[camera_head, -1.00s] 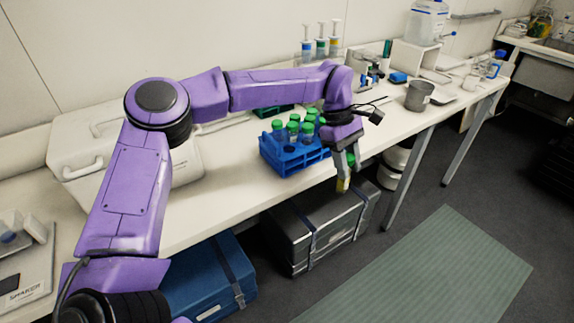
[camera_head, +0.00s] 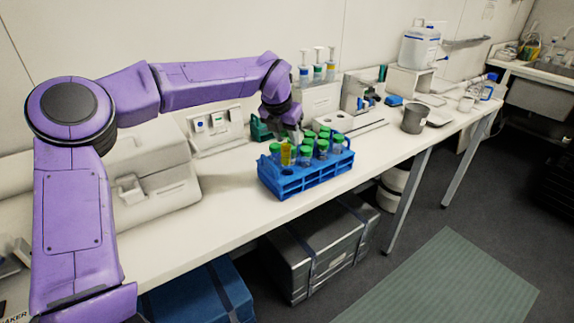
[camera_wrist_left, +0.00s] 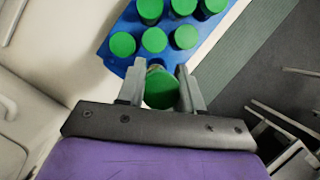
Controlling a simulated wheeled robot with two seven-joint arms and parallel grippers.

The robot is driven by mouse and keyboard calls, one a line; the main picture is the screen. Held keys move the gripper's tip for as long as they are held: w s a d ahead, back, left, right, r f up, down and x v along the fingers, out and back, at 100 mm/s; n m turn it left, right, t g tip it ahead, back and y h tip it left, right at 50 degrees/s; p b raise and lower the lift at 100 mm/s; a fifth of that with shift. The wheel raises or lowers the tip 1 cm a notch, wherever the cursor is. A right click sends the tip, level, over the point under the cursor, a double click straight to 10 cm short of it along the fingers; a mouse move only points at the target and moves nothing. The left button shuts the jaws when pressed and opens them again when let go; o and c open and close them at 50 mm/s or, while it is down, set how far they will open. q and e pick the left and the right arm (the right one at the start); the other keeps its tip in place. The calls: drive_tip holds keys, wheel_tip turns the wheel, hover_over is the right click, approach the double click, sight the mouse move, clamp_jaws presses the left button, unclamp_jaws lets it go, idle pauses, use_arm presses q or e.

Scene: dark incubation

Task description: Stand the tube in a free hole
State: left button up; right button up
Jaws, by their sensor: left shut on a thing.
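The tube (camera_head: 287,155) has a green cap and yellow contents. In the left wrist view its cap (camera_wrist_left: 160,90) sits between the two fingers of my left gripper (camera_wrist_left: 160,76), which is shut on it. In the head view my left gripper (camera_head: 290,137) is at the left end of the blue rack (camera_head: 302,187), with the tube below it, roughly upright. I cannot tell whether its lower end is inside a hole or above the rack. Several other green-capped tubes (camera_head: 337,142) stand in the rack, to the right of the held one. My right gripper is not in view.
The rack stands near the bench's front edge. A white box (camera_head: 150,185) is to the left. A white block with holes (camera_head: 335,121) is just behind the rack.

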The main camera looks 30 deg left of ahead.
sight(287, 160)
use_arm(q)
wheel_tip(287, 160, down, 8)
drive_tip(key=shift+f+p, duration=0.1)
drive_tip(key=shift+p, duration=0.25)
clamp_jaws()
drive_tip(key=o, duration=1)
unclamp_jaws()
drive_tip(key=shift+o, duration=0.2)
drive_tip(key=b+v, duration=0.1)
drive_tip(key=v, duration=1.1)
drive_tip(key=shift+b, duration=0.3)
